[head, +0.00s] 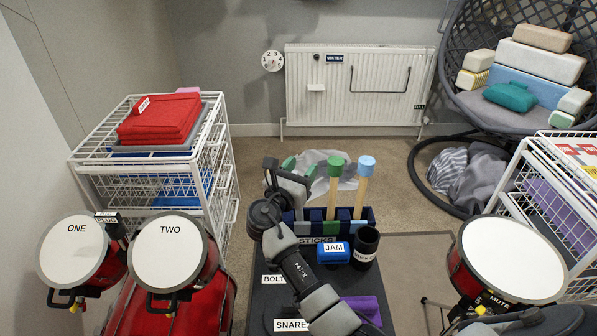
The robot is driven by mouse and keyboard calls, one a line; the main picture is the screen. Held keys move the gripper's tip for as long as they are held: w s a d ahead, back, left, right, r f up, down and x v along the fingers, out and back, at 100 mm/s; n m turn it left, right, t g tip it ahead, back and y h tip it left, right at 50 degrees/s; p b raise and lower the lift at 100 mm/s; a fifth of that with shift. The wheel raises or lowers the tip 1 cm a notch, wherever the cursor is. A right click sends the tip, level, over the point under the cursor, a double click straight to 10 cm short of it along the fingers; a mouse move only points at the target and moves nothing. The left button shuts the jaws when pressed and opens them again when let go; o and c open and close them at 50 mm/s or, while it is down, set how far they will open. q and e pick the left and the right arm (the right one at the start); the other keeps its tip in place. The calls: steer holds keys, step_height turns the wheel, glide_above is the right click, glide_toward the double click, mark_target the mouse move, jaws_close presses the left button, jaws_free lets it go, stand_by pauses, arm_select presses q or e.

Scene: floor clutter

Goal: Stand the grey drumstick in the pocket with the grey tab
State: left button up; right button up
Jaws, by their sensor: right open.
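The dark blue stick holder (370,214), marked STICKS, stands on the dark mat at the middle. A green-headed drumstick (335,168) and a blue-headed drumstick (366,168) stand upright in it. A green tab (330,228) shows on its front, with a greyish tab (302,229) to the left. My right gripper (297,168) is open at the holder's left end, above and behind it. I cannot make out a grey drumstick; my arm and gripper cover part of that area. My left gripper is not in view.
A blue JAM box (333,252) and a black cup (366,243) stand in front of the holder. Red drums (170,250) and a white wire rack (150,150) are at left. Another drum (510,258) is at right. A pale crumpled bag (345,180) lies behind.

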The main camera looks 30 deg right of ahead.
steer(key=shift+s+a, duration=0.1)
steer(key=shift+a, duration=0.05)
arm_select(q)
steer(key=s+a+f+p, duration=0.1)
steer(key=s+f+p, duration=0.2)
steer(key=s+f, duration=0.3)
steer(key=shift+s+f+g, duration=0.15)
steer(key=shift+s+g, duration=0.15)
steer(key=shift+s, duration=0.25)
arm_select(e)
steer(key=v, duration=1)
steer(key=shift+a, duration=0.2)
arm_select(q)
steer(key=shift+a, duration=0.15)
arm_select(e)
steer(key=shift+s+f, duration=0.1)
